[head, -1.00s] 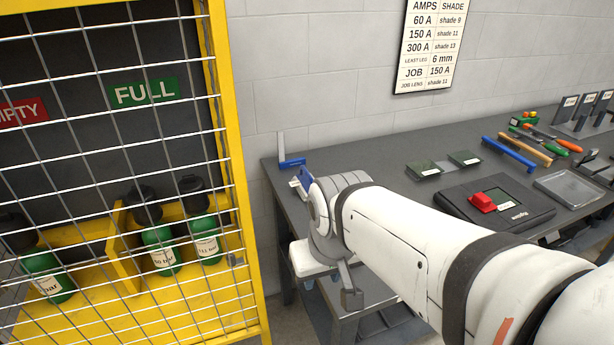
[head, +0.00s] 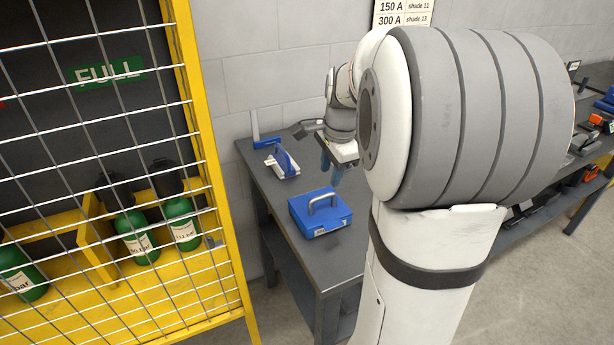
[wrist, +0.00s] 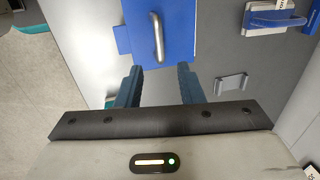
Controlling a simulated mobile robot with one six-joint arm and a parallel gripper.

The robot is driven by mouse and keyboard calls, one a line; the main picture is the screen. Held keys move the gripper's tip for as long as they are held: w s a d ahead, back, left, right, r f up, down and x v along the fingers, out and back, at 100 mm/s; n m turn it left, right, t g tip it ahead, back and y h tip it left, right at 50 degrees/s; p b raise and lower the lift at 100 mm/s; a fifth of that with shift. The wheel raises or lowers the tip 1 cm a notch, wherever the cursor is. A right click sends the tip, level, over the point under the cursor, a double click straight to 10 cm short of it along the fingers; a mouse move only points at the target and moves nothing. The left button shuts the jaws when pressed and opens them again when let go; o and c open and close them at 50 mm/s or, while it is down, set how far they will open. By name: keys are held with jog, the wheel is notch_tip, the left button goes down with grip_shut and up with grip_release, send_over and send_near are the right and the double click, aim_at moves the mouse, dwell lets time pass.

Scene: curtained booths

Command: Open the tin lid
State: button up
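The blue tin (head: 320,213) sits on the dark bench with its lid down and a silver handle (head: 324,201) on top. In the wrist view the blue lid (wrist: 178,25) is at the top, with the handle (wrist: 157,37) running lengthwise towards me. My gripper (wrist: 158,68) has its two blue fingers apart, with nothing between them. The fingertips appear just short of the near end of the handle in that view. In the head view my gripper (head: 332,172) is above the bench, behind the tin, partly hidden by my arm.
A blue-and-white clamp-like item (head: 284,163) lies on the bench (head: 262,185) behind the tin. A yellow mesh cage (head: 200,120) with green bottles (head: 136,237) stands at left. My arm hides much of the right bench.

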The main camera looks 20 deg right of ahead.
aim_at(325, 195)
jog(key=f, duration=0.3)
jog(key=w+f, duration=0.1)
jog(key=f, duration=0.3)
jog(key=shift+w+a, duration=0.1)
jog(key=shift+w, duration=0.1)
grip_shut()
dwell(0.4)
